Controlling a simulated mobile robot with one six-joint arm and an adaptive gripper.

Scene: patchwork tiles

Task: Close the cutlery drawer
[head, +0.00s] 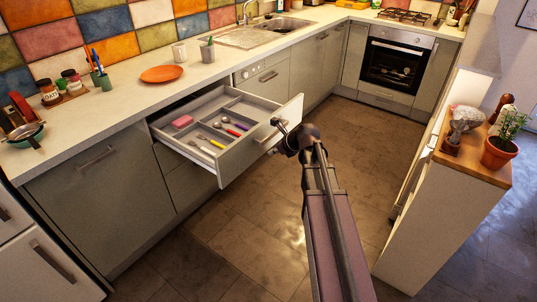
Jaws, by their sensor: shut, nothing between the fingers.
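The cutlery drawer (193,163) is pulled far out from under the worktop, left of the middle in the head view. Its grey tray has several compartments. Several utensils with coloured handles and a pink block (182,121) lie inside. The drawer front (289,118) faces right, towards my arm. My gripper (279,124) is at the outer face of the drawer front, beside its handle (267,137). Its fingers are shut and small in view. I cannot tell whether they touch the front or the handle.
The worktop (130,95) above holds an orange plate (163,74), cups and jars. A closed lower drawer (190,184) is below. An oven (395,66) stands at the back. A white counter (435,210) with a potted plant (501,148) is at the right. The tiled floor between is clear.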

